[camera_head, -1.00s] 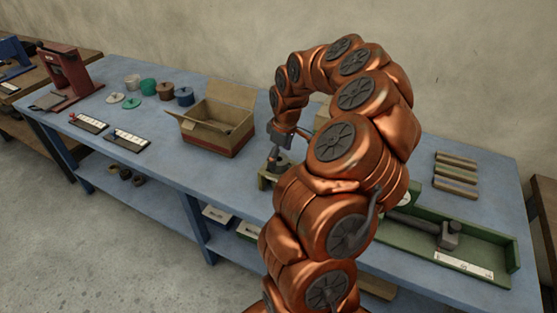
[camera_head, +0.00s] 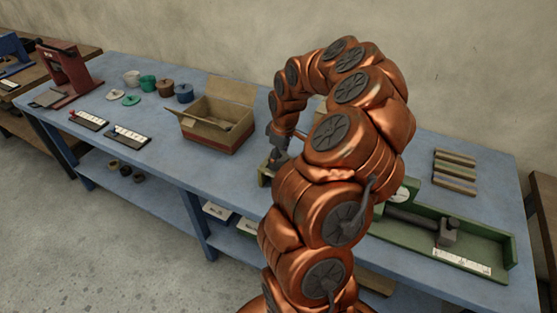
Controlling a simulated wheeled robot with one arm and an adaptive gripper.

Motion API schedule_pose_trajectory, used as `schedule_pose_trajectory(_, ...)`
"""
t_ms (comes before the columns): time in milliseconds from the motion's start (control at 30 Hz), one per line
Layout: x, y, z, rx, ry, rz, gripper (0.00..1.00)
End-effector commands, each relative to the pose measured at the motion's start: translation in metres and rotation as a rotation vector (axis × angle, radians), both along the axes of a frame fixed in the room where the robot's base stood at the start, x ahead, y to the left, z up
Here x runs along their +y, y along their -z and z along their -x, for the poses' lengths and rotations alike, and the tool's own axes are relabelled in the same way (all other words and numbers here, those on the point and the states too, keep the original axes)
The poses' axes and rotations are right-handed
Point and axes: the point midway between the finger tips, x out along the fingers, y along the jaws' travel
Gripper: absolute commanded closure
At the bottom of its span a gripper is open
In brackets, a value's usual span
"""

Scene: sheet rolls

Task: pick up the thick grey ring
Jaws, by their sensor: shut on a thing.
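The ring's outline is too small and too covered by the fingers to make out. My own arm hides the area right of the gripper.
An open cardboard box (camera_head: 217,138) stands close left of my gripper. A green fixture (camera_head: 440,240) and stacked bars (camera_head: 455,170) are right. Dark rings (camera_head: 125,170) lie on the lower shelf.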

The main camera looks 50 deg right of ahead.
Motion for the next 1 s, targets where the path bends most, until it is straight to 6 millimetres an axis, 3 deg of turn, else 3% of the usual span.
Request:
schedule_pose_trajectory(133, 0.0, 0.0, 0.0, 0.0, 0.0, -0.001, 0.79)
schedule_pose_trajectory(433, 0.0, -0.003, 0.0, 0.0, 0.0, 0.001, 0.79)
schedule_pose_trajectory(867, 0.001, -0.035, 0.0, -0.001, -0.001, 0.001, 0.79)
schedule_pose_trajectory(1000, 0.006, -0.035, 0.008, 0.001, -0.001, -0.002, 0.79)
